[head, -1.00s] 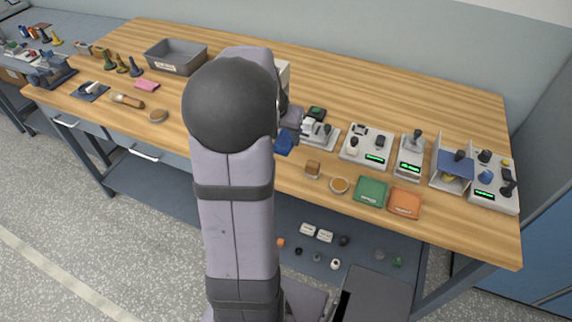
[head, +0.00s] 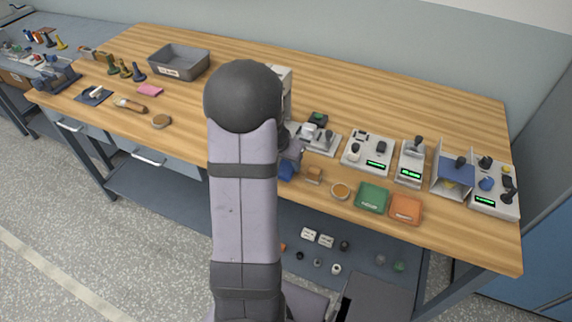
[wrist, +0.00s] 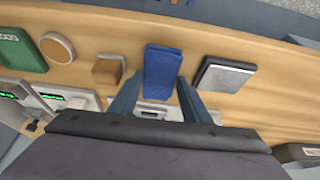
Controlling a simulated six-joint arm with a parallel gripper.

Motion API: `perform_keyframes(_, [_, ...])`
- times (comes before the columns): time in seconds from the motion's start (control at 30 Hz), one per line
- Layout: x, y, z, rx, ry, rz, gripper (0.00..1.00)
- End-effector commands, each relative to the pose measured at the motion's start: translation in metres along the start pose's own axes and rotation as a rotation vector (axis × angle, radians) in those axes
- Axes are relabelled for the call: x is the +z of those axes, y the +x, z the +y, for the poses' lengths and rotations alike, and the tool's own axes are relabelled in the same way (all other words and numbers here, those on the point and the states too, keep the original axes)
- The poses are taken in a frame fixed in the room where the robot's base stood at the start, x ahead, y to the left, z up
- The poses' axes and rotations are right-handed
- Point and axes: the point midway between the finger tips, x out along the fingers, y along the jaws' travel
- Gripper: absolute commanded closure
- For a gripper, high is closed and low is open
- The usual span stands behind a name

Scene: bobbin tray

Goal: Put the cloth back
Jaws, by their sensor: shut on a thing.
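A blue folded cloth (wrist: 161,68) is between the two fingers of my gripper (wrist: 158,88) in the wrist view, and my gripper is shut on it. In the head view the blue cloth (head: 286,172) shows just right of my arm, near the front edge of the bench. My arm hides most of my gripper there. I cannot tell how far the cloth is above the bench.
Several devices line the right. A grey bin (head: 180,62) and pink piece (head: 150,90) are left.

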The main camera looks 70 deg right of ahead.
Motion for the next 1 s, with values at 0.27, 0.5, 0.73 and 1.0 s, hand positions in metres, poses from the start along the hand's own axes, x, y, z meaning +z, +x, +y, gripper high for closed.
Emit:
perform_keyframes(0.27, [0.006,0.014,0.0,-0.001,0.0,0.0,0.78])
perform_keyframes(0.5, [0.006,0.015,0.0,-0.001,0.0,0.0,0.78])
perform_keyframes(0.73, [0.007,0.016,0.0,-0.001,0.001,0.0,0.38])
perform_keyframes(1.0, [0.006,0.015,0.0,-0.001,0.0,0.0,0.38])
